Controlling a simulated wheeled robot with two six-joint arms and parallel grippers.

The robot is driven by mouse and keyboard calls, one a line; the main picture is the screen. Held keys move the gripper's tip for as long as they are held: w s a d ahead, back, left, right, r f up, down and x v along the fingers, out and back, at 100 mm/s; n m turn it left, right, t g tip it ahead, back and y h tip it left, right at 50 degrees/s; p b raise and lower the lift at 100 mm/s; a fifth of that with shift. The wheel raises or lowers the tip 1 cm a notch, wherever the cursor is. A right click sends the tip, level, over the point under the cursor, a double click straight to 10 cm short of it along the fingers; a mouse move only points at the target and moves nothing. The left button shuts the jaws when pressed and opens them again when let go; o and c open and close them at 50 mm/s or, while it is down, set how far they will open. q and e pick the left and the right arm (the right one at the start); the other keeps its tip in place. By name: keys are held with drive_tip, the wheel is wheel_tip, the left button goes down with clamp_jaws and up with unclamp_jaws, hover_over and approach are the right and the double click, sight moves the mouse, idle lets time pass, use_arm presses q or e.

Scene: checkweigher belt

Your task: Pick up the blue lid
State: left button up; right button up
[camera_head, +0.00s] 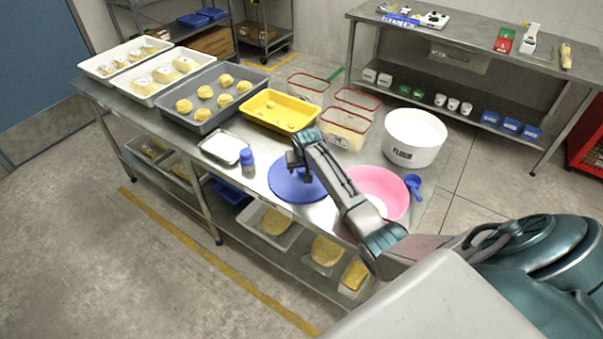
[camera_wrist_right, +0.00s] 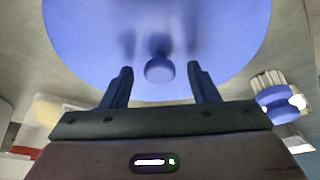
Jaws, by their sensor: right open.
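The blue lid (camera_head: 289,188) is a flat round disc lying on the metal table, left of the pink bowl. In the right wrist view the blue lid (camera_wrist_right: 90,40) fills the upper middle, with a round blue knob (camera_wrist_right: 159,70) at its centre. My right gripper (camera_head: 303,177) is over the lid and partly hides it and its knob in the head view. In the right wrist view my right gripper (camera_wrist_right: 160,88) is open, with one finger on each side of the knob and nothing held. Contact with the lid cannot be told. My left gripper is not in view.
A pink bowl (camera_head: 392,192) is right of the lid, partly behind my right arm. A blue-handled brush (camera_head: 247,160) and a white tray (camera_head: 223,147) are on the left. A yellow tray (camera_head: 281,111), clear red-rimmed containers and a white tub (camera_head: 413,140) stand behind.

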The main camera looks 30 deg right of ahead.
drive_tip(key=shift+c, duration=0.4)
drive_tip(key=c, duration=1)
